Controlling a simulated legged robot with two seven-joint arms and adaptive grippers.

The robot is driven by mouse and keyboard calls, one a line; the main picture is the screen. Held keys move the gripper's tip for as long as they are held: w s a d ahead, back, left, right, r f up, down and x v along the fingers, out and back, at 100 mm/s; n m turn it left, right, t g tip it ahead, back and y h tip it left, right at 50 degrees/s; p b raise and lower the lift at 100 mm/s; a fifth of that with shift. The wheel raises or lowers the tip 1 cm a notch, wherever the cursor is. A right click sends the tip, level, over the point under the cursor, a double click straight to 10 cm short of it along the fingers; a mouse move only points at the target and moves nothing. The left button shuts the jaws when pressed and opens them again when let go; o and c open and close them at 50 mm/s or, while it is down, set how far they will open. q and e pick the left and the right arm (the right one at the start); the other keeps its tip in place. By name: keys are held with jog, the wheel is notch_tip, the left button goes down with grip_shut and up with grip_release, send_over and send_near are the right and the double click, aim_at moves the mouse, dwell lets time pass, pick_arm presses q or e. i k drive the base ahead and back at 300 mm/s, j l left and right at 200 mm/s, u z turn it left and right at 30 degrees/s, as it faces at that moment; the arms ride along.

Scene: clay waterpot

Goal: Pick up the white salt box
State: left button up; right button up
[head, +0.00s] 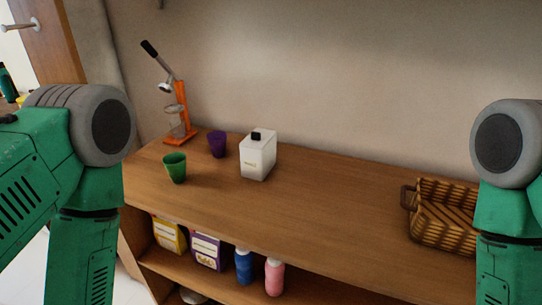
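The white salt box (257,158) stands upright on the wooden counter, left of the middle in the head view. It has a small black piece on its top and a small label on its front. Nothing touches it. My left arm shows at the left edge and my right arm at the right edge. Both hang downward with their lower ends outside the picture, so neither gripper is in view.
A green cup (175,168) and a purple cup (217,144) stand left of the box, with an orange juicer press (179,115) behind them. A wicker basket (443,225) sits at the right. Counter (330,205) between box and basket is clear. Boxes and bottles fill the shelf below.

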aim_at(256, 164)
jog(key=u, duration=0.25)
jog(key=z, duration=0.8)
jog(key=k+j+z, duration=0.1)
jog(key=j+z, duration=0.15)
jog(key=k+j+z, duration=0.1)
jog(key=j+z, duration=0.2)
jog(key=j, duration=0.15)
jog(key=k+j+z, duration=0.25)
jog(key=j+z, duration=0.25)
jog(key=k+j, duration=0.35)
jog(key=j, duration=0.2)
jog(key=i, duration=0.45)
